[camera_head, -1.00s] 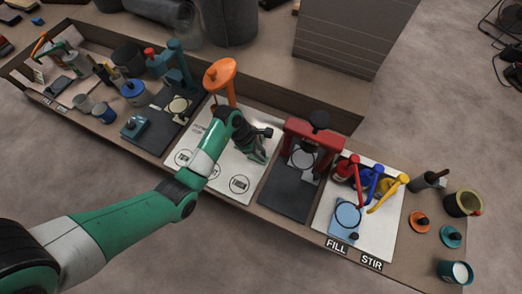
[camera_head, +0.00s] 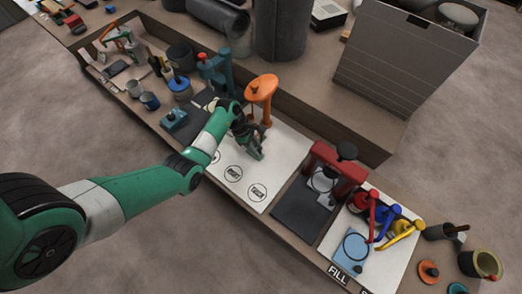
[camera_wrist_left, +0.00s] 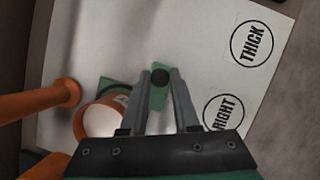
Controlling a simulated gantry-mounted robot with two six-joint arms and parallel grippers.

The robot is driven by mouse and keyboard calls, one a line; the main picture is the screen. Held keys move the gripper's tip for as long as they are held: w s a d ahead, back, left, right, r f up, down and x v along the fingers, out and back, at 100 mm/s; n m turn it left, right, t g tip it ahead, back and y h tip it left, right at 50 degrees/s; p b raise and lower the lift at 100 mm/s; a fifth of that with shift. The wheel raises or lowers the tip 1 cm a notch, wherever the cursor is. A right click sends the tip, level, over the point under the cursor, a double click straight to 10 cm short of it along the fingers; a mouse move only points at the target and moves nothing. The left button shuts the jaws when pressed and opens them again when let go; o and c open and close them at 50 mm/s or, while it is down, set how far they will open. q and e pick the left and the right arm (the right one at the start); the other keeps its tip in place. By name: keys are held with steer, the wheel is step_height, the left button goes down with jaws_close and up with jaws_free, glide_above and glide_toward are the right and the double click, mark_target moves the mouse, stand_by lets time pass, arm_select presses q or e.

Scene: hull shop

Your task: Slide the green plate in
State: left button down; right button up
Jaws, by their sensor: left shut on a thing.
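My left gripper (camera_wrist_left: 161,80) is shut on the plate at this knob; the fingers hide part of the plate. In the head view the left gripper (camera_head: 255,153) is over the white board, just in front of the orange stand (camera_head: 261,88). The wrist view shows the stand's orange post (camera_wrist_left: 35,102) at left and an orange-rimmed round part with a pale face (camera_wrist_left: 101,119) close to the plate. My right gripper is not in view.
The white board (camera_head: 284,150) has printed circles, two reading THICK and RIGHT in the wrist view. A red press (camera_head: 335,166) stands to the right, with coloured levers beyond. A teal press (camera_head: 216,70) and several pots stand to the left. The board's front is clear.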

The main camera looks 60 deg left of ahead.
arm_select(q)
steer(key=c, duration=1.1)
jaws_free()
steer(key=shift+a, duration=0.1)
steer(key=o, duration=0.4)
steer(key=shift+s+a, duration=0.1)
steer(key=shift+a, duration=0.1)
steer(key=shift+o, duration=0.2)
steer(key=shift+d, duration=0.1)
steer(key=shift+r, duration=0.25)
steer(key=p+v, duration=0.6)
steer(key=v, duration=0.5)
steer(key=shift+d, duration=0.1)
